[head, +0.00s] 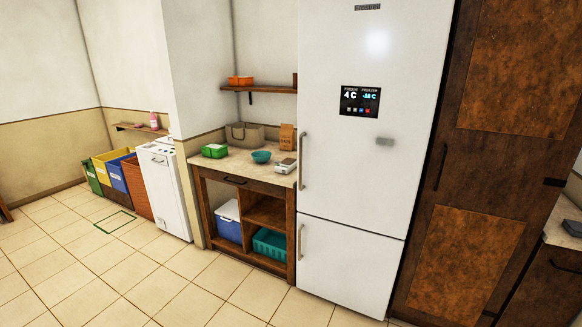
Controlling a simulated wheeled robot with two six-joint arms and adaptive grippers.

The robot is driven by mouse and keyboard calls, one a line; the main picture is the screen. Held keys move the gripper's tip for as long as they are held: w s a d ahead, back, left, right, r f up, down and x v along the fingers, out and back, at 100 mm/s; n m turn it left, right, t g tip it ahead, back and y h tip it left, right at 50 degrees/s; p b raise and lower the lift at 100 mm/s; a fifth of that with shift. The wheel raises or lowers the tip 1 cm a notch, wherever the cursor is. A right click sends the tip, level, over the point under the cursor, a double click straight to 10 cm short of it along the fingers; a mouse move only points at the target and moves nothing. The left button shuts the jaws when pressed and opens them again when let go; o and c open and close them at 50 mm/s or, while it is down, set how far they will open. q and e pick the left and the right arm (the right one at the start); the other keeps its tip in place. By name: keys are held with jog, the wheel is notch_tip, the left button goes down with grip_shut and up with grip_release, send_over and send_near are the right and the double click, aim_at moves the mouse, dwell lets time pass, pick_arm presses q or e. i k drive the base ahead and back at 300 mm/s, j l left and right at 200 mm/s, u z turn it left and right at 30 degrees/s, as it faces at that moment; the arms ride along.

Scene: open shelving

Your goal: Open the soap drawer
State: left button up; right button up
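A white appliance (172,201), which looks like a washing machine, stands against the wall left of the counter, fairly far off. Its upper front has a control strip (158,158) with small dark marks. A soap drawer cannot be made out clearly there at this distance, nor whether it is open or shut. Neither of my grippers is in view.
Several coloured bins (138,187) stand left of the appliance, below a small shelf (140,128) with a pink bottle (154,120). A wooden counter unit (196,205) and tall white fridge (345,215) stand to the right. The tiled floor (150,285) in front is clear.

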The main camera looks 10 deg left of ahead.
aim_at(156, 158)
jog(key=i+j+u, duration=0.3)
jog(key=i+u, duration=0.6)
jog(key=i, duration=0.2)
jog(key=i+l+u, duration=0.1)
jog(key=i+u, duration=0.35)
jog(key=i, duration=0.15)
jog(key=i+l+u, duration=0.3)
jog(key=i+u, duration=0.3)
jog(key=i, duration=0.4)
jog(key=i+u, duration=0.1)
jog(key=i, duration=0.4)
jog(key=i+l+u, duration=0.1)
jog(key=i, duration=0.45)
jog(key=i+l+u, duration=0.1)
jog(key=i, duration=0.4)
jog(key=i+l+u, duration=0.1)
jog(key=i+l, duration=0.15)
jog(key=i, duration=0.2)
